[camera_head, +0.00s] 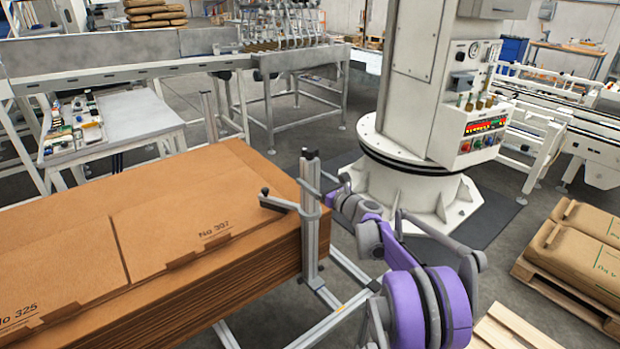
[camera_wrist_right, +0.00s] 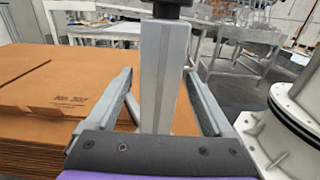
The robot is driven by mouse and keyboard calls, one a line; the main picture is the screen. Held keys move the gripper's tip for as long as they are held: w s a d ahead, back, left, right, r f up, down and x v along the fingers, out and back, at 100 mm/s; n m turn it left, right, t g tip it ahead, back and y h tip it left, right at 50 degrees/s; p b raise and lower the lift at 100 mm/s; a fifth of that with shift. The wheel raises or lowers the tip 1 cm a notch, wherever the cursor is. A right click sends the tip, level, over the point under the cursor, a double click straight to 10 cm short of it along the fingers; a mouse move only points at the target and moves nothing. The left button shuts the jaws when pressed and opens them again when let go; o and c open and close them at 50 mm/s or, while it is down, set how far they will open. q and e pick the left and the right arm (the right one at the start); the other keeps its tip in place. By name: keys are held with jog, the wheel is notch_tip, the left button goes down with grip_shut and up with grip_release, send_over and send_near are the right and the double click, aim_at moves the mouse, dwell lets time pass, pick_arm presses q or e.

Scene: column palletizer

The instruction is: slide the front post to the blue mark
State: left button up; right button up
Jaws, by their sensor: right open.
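The front post (camera_head: 311,232) is an upright grey metal profile with a black cap, standing at the near right corner of the cardboard stack. It also shows in the right wrist view (camera_wrist_right: 158,80), large and upright. My right gripper (camera_head: 292,193) is at the upper part of the post. Its fingers are open, one on each side of the post, and the right wrist view shows gaps beside the post. The post's foot meets a grey floor rail (camera_head: 349,266). I cannot make out a blue mark. My left gripper is not in view.
The stack of flat brown cardboard (camera_head: 150,225) fills the left, close beside the post. A white column machine (camera_head: 430,190) stands behind my right arm. Sacks on a pallet (camera_head: 575,250) lie at the right. A conveyor (camera_head: 130,65) runs across the back.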

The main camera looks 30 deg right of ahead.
jog(key=s, duration=0.9)
jog(key=shift+d, duration=0.35)
jog(key=s+a+n+g+y+p, duration=0.1)
jog(key=s+a+n+g, duration=0.15)
jog(key=a+n, duration=0.4)
jog(key=s+a+f+n+g+y+p, duration=0.1)
jog(key=s+a+n+g, duration=0.2)
jog(key=a, duration=0.6)
jog(key=s+a+n+g+y+p, duration=0.1)
jog(key=s+a+n, duration=0.2)
jog(key=a+n, duration=0.4)
jog(key=s+a+f+n+g+h+p, duration=0.1)
jog(key=s+a+f+n+g+h, duration=0.1)
jog(key=s+n, duration=0.7)
jog(key=s+a+f+n+g+h+p, duration=0.2)
jog(key=s+a+f+n+g, duration=0.2)
jog(key=s+n, duration=0.5)
jog(key=s+a, duration=0.1)
jog(key=s, duration=0.5)
jog(key=shift+a+f+h, duration=0.15)
jog(key=shift+f+h, duration=0.15)
jog(key=shift+f, duration=0.05)
